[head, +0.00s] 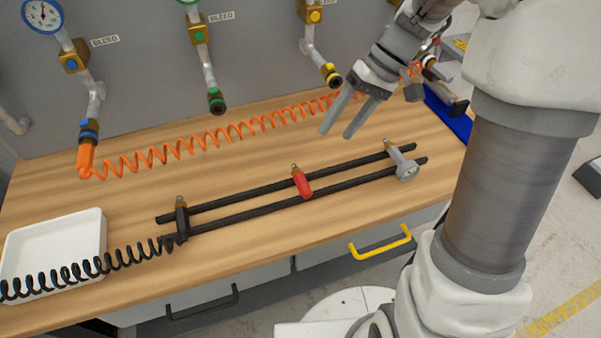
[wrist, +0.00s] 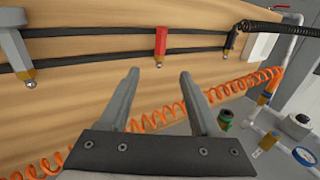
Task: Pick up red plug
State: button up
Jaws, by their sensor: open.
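The red plug (head: 302,184) lies across two black rails (head: 245,200) on the wooden workbench, with its brass tip toward the back. It also shows in the wrist view (wrist: 160,41), beyond my fingertips. My gripper (head: 334,131) is open and empty, above the bench, behind and to the right of the red plug in the head view. In the wrist view my gripper (wrist: 158,75) has its two fingers apart with nothing between them. The fingers are apart from the plug.
A grey plug (head: 405,168) sits at the rails' right end and a black one (head: 181,222) at the left, by a coiled black hose (head: 110,262) and white tray (head: 55,238). A coiled orange hose (head: 205,140) crosses behind. Valve fittings (head: 216,100) hang along the back panel.

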send_over(304, 178)
jog(key=w+d, duration=0.1)
jog(key=d, duration=0.2)
notch_tip(304, 178, down, 8)
jog(key=shift+w+r, duration=0.1)
jog(key=shift+r, duration=0.15)
jog(key=shift+s+b+x, duration=0.2)
jog(key=shift+b+x, duration=0.2)
jog(key=shift+x, duration=2.2)
grip_shut()
